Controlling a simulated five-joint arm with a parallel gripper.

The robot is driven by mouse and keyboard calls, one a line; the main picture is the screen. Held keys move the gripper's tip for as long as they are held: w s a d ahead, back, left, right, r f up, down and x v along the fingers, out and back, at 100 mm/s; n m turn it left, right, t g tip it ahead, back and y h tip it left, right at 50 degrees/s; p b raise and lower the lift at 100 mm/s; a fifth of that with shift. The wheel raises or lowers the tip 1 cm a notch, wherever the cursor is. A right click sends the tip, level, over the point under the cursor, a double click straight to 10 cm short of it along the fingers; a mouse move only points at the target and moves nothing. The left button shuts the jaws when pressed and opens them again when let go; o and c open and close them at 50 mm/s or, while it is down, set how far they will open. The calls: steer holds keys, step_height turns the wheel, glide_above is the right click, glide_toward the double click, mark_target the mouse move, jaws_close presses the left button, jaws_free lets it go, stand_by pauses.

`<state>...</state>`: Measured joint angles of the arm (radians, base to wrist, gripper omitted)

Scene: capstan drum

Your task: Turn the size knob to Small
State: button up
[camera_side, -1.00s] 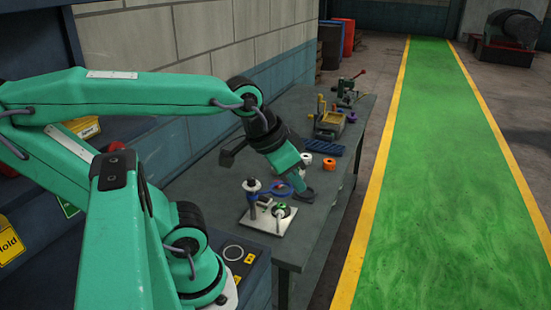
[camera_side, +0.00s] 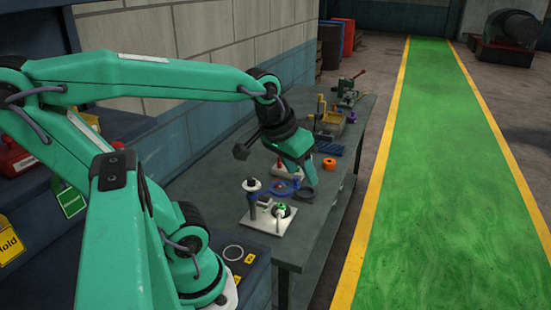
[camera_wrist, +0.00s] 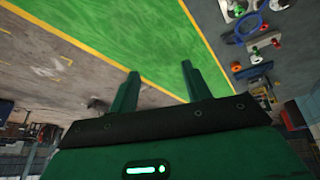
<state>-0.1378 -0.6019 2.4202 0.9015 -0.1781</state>
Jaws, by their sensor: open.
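A pale base plate (camera_side: 262,222) lies on the near part of the bench. I cannot tell which part is the size knob, and no Small mark is readable. My gripper (camera_side: 309,191) is beyond and to the right of the plate, apart from it. In the wrist view my gripper (camera_wrist: 160,75) has its two fingers spread with nothing between them. The plate's green part (camera_wrist: 240,9) shows at the top right edge there, well away from the fingers.
A blue ring (camera_side: 281,188) lies on the bench behind the plate, close to my gripper. An orange spool (camera_side: 329,163), a blue tray (camera_side: 331,147) and a yellow-grey vise (camera_side: 329,122) stand farther back. The bench's right front is clear, beside a green walkway (camera_side: 440,200).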

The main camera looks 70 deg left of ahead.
steer(key=w+a+f+n+g, duration=0.2)
steer(key=w+a+n, duration=0.1)
steer(key=a+n, duration=0.4)
steer(key=n+g, duration=0.3)
steer(key=n, duration=1.2)
glide_above(251, 178)
steer(key=shift+h, duration=0.3)
steer(key=f, duration=1)
steer(key=shift+w+d+f, duration=0.1)
steer(key=shift+d+f, duration=0.1)
steer(key=shift+f, duration=0.05)
steer(key=shift+a+f, duration=0.15)
steer(key=shift+a, duration=0.05)
steer(key=shift+f, duration=3.9)
steer(key=shift+c, duration=0.2)
steer(key=c, duration=0.9)
